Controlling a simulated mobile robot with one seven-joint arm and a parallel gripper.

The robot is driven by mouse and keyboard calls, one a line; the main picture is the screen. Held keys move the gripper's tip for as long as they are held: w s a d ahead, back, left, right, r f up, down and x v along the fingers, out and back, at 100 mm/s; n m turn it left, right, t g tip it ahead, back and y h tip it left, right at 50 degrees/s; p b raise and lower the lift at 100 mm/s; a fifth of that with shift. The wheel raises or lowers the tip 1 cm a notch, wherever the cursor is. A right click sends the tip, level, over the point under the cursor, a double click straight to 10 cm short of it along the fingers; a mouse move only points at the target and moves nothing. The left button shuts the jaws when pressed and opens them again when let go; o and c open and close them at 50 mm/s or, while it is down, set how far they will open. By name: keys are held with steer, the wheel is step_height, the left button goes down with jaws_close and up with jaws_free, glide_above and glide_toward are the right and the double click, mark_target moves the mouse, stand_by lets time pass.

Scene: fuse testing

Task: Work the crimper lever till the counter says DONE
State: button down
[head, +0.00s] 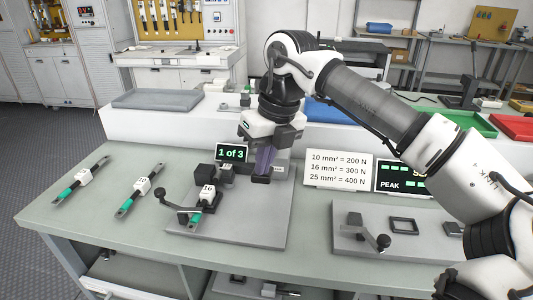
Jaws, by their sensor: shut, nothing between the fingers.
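The counter display (231,153) reads "1 of 3" in green. It stands at the back of a grey base plate (262,215), beside a dark block (203,176). In front of the block is a lever with a dark knob (163,205), at the plate's left edge. A cable piece (207,203) with a white tag reading "16" and a green part sits by the block. My gripper (262,170) is shut and empty. It points down over the back of the plate, right of the display and away from the lever. It hides part of what stands behind it.
Two tagged cables (81,182) (139,190) lie on the table at left. A sign (338,171) lists forces for 10, 16 and 25 mm². A PEAK display (400,178) is partly hidden by my arm. A second fixture (405,242) with a knobbed lever sits right.

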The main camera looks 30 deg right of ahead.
mark_target(263, 181)
steer(key=shift+s+a+f+b, duration=0.15)
steer(key=shift+s+f+b, duration=0.05)
steer(key=shift+f+b, duration=0.75)
steer(key=shift+s+a+f+b, duration=0.15)
steer(key=shift+f+b, duration=0.45)
steer(key=shift+f, duration=0.5)
steer(key=shift+r, duration=0.15)
steer(key=shift+w+d+r+p, duration=0.2)
steer(key=shift+w+r+p, duration=0.05)
steer(key=shift+r+p, duration=1)
steer(key=shift+w+d+r+p, duration=0.15)
steer(key=shift+w+r+p, duration=0.1)
steer(key=shift+r+p, duration=0.95)
steer(key=shift+w+d+r+p, duration=0.25)
steer(key=shift+r+p, duration=0.6)
steer(key=shift+r, duration=0.75)
steer(key=shift+f, duration=0.1)
